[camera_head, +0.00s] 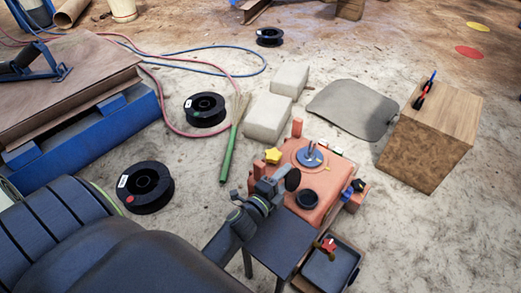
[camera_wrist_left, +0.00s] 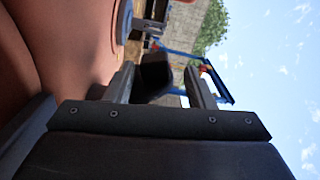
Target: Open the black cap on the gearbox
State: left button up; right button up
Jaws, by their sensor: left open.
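The gearbox is the salmon-red housing (camera_head: 327,184) at the centre right of the head view; its side fills the left of the left wrist view (camera_wrist_left: 60,45). A dark round cap (camera_head: 293,179) stands tilted on edge, above and left of a dark round opening (camera_head: 307,199) on the housing. My left gripper (camera_head: 274,184) is just left of the cap. In the left wrist view, my left gripper (camera_wrist_left: 160,82) has its fingers apart, with a black piece (camera_wrist_left: 154,74), which looks like the cap, between or just beyond them. Contact cannot be told. My right gripper is out of view.
A blue disc with a handle (camera_head: 309,156) and a yellow knob (camera_head: 273,156) sit on the housing near the cap. A dark tray (camera_head: 330,270) lies in front. A wooden box (camera_head: 430,135) stands at right, pale blocks (camera_head: 267,118) behind. Black spools (camera_head: 146,187) lie on the floor at left.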

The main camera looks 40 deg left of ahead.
pick_arm(q)
jog(key=s+a, duration=0.1)
jog(key=s, duration=1.4)
jog(key=shift+a, duration=0.1)
jog(key=shift+c, duration=0.4)
